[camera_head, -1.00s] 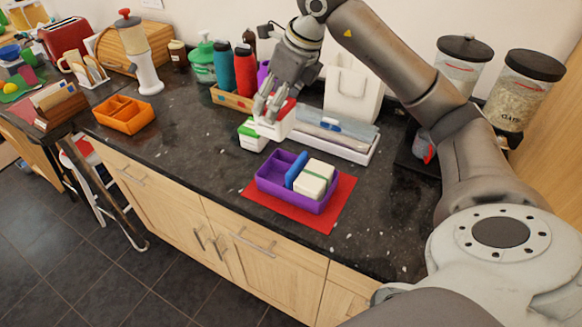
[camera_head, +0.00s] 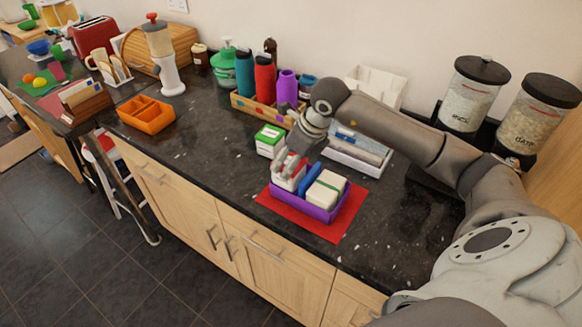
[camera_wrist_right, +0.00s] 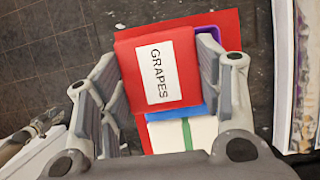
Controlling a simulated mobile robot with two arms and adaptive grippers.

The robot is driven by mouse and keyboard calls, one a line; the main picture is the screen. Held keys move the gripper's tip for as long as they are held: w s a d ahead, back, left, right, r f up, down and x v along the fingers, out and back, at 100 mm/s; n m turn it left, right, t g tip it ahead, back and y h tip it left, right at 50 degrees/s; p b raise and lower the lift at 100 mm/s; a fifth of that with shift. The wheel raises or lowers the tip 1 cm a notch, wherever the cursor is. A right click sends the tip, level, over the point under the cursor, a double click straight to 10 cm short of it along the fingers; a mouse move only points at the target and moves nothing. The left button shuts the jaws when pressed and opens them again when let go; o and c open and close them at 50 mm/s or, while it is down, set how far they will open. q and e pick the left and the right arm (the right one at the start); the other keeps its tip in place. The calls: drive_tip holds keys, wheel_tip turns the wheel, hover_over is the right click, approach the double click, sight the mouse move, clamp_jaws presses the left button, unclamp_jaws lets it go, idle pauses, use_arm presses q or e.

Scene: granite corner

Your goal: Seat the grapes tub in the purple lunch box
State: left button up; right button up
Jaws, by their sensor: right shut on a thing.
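The grapes tub (camera_head: 287,183) is white with a red lid and sits in the grip of my right gripper (camera_head: 290,166). In the right wrist view its red lid with the GRAPES label (camera_wrist_right: 158,70) lies between the two fingers (camera_wrist_right: 155,82), one along each side. The purple lunch box (camera_head: 318,213) stands on a red mat. The tub is over or partly inside its left compartment; how deep it sits is hidden. A blue divider (camera_head: 310,180) and a white block with a green band (camera_head: 327,190) fill the rest.
A green-lidded white tub (camera_head: 269,140) stands behind the lunch box. A long white tray (camera_head: 357,151) lies behind it to the right. A crate of bottles (camera_head: 262,108) is at the back. The counter left of the red mat (camera_head: 337,233) is clear.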

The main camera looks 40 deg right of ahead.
wheel_tip(320, 180, down, 4)
drive_tip(key=shift+r+p, duration=0.1)
drive_tip(key=shift+p, duration=0.5)
drive_tip(key=shift+f, duration=0.25)
drive_tip(key=shift+f+b, duration=0.25)
drive_tip(key=shift+b, duration=0.2)
drive_tip(key=o, duration=0.8)
drive_tip(key=shift+s+r, duration=0.1)
drive_tip(key=shift+o, duration=1.4)
drive_tip(key=shift+r, duration=0.1)
